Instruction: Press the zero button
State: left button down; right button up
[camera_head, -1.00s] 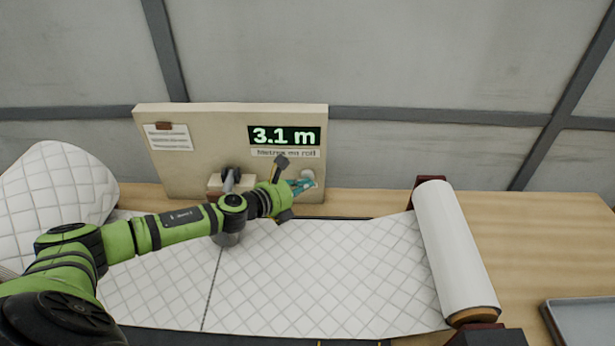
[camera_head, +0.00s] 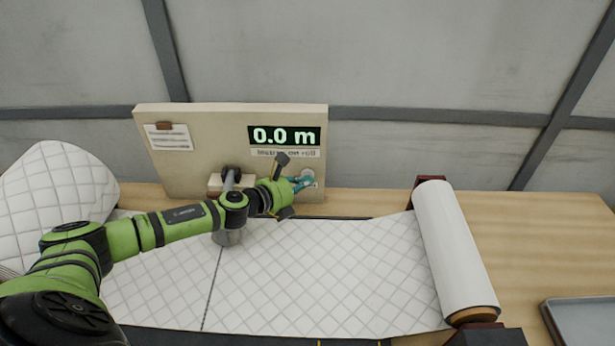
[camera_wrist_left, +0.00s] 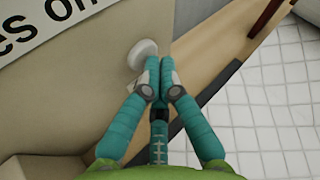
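The zero button is a round white knob on the upright beige panel (camera_head: 200,125), below the display. The button (camera_wrist_left: 143,54) shows in the left wrist view and, partly covered, in the head view (camera_head: 308,175). My right gripper is not in view.
Quilted white wadding (camera_head: 310,270) lies across the wooden table (camera_head: 540,235), with a white roll (camera_head: 455,250) at its right end and a bulky roll (camera_head: 55,190) at left. A grey tray (camera_head: 585,322) sits at the right edge.

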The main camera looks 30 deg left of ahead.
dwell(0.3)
pick_arm(q)
jog(key=shift+s+d, duration=0.3)
jog(key=shift+s, duration=0.5)
jog(key=shift+s+d+p, duration=0.15)
jog(key=shift+s+d, duration=0.2)
jog(key=shift+s, duration=0.4)
jog(key=shift+s+d+p, duration=0.15)
jog(key=shift+s+d, duration=0.25)
jog(key=shift+s, duration=0.35)
jog(key=shift+s+d+p, duration=0.15)
jog(key=shift+s+d, duration=0.2)
jog(key=shift+s, duration=0.4)
